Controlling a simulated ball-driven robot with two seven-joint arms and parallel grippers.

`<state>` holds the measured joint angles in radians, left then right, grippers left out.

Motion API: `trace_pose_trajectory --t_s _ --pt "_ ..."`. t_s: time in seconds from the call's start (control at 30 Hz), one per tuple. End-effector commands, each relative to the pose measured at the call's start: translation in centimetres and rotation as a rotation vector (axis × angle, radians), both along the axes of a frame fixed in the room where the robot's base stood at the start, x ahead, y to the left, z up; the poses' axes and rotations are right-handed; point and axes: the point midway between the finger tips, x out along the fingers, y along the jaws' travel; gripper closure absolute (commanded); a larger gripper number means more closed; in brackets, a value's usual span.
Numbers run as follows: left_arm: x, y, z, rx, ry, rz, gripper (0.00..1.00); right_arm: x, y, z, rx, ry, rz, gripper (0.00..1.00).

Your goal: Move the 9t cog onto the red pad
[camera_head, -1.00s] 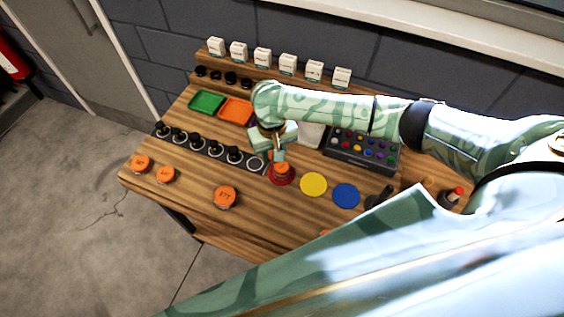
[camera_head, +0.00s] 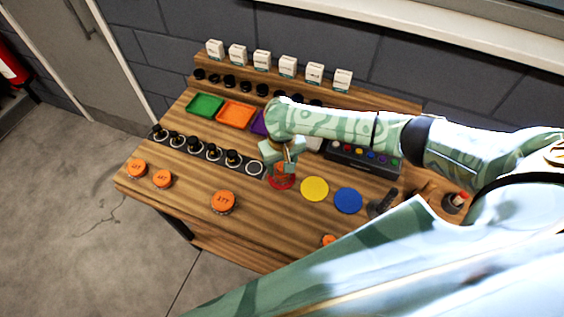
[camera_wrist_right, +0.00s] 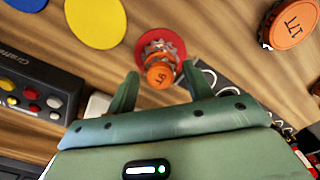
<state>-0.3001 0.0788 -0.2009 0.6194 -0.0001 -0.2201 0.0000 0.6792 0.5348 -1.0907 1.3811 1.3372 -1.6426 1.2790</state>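The orange 9t cog (camera_wrist_right: 160,76), with a metal toothed edge, stands over the red pad (camera_wrist_right: 160,33) in the right wrist view and appears to rest on it. In the head view the red pad (camera_head: 281,185) is partly covered by the cog and my right gripper (camera_head: 287,160), which is just above. In the right wrist view my right gripper (camera_wrist_right: 162,82) has its fingers spread on either side of the cog's knob, with visible gaps. My left gripper is in neither view.
A yellow pad (camera_head: 315,189) and a blue pad (camera_head: 348,200) lie to the right. Larger orange-topped cogs, including a 17T cog (camera_head: 223,202), sit at the front and left. A row of black-knobbed pieces (camera_head: 213,152) and a dark button box (camera_head: 362,160) stand behind.

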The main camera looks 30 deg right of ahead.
Motion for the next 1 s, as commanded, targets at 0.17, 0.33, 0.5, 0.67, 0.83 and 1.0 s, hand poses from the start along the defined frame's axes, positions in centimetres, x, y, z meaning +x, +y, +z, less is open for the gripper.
trace_pose_trajectory --t_s 0.17,0.33,0.5,0.67,0.83,1.0 --pt "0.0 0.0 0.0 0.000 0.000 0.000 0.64 0.0 0.0 0.0 0.000 0.000 0.000 0.46" --pt "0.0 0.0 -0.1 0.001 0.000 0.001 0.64 0.1 0.0 0.3 0.000 -0.002 -0.001 0.46" --pt "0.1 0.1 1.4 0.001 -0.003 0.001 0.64 0.1 0.0 3.5 0.001 -0.005 0.000 0.46" --pt "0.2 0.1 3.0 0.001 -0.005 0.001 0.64 0.1 0.0 7.5 0.001 -0.004 0.001 0.46" --pt "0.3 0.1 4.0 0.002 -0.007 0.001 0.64 0.1 0.0 10.8 0.001 -0.003 0.001 0.46" --pt "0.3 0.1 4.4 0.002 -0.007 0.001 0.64 0.0 0.0 12.2 0.000 0.000 0.000 0.46"
